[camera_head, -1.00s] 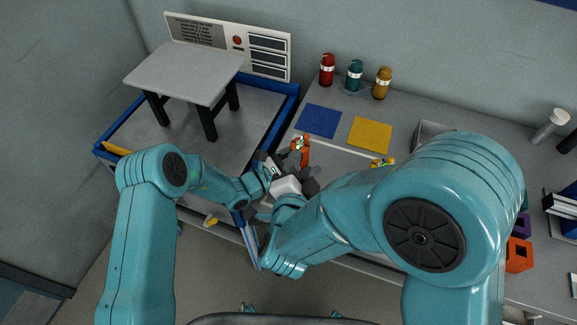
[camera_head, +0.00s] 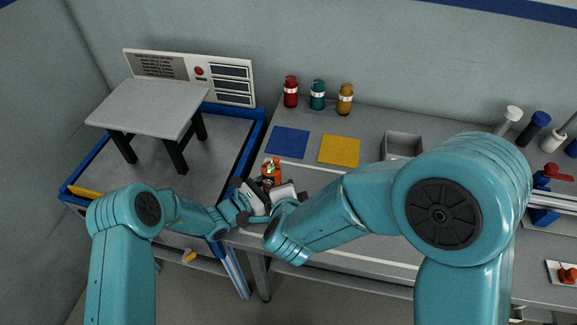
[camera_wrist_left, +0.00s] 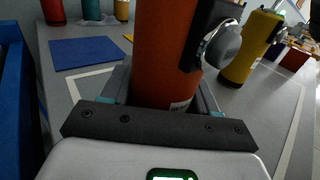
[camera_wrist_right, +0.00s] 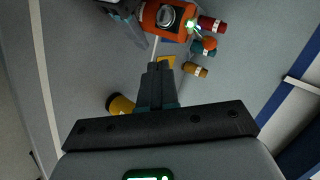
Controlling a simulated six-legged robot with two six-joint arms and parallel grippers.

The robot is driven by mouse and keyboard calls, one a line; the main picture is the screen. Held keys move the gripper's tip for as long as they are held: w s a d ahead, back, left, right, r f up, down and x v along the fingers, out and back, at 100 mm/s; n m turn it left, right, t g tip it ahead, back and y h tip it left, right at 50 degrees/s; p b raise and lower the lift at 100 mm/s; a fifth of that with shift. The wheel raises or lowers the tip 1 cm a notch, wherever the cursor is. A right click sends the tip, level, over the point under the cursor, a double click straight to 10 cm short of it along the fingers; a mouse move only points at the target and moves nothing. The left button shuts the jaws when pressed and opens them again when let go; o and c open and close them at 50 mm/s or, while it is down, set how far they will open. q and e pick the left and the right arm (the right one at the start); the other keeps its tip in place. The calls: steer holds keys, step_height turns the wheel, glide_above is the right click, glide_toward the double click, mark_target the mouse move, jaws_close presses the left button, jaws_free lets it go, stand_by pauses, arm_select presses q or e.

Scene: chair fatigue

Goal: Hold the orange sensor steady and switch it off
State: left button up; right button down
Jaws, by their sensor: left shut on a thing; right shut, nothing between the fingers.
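The orange sensor (camera_head: 271,170) stands on the bench in front of the blue mat, and its base is hidden by my grippers. My left gripper (camera_head: 258,190) is shut on its body; the left wrist view shows the orange body (camera_wrist_left: 165,55) between the fingers, with a black housing and grey knob (camera_wrist_left: 222,45) on its right side. In the right wrist view the sensor (camera_wrist_right: 168,20) is at the top, with a dark round knob and a small green light. My right gripper (camera_wrist_right: 157,85) is shut and empty, its tips just short of the sensor in that picture.
A yellow sensor (camera_wrist_left: 250,48) with a green light stands to the right. Blue (camera_head: 289,142) and yellow (camera_head: 339,150) mats, several bottles (camera_head: 317,95) and an open grey bin (camera_head: 403,145) are beyond. A small grey table (camera_head: 150,108) stands at left.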

steer(key=w+d+f+m+g+y, duration=0.1)
steer(key=w+d+m+g+y, duration=0.1)
steer(key=d+m+g+y, duration=0.3)
steer(key=s+d+r+m+y, duration=0.1)
steer(key=d+r+m+y, duration=0.2)
steer(key=d+r+y, duration=0.3)
step_height(320, 180, up, 2)
steer(key=shift+s+d+m+g, duration=0.15)
steer(key=shift+d+m+g, duration=0.2)
steer(key=shift+d, duration=0.4)
glide_toward(274, 165)
step_height(274, 165, down, 3)
steer(key=w+a, duration=0.1)
steer(key=a, duration=0.1)
steer(key=shift+w+a, duration=0.5)
steer(key=shift+a, duration=0.15)
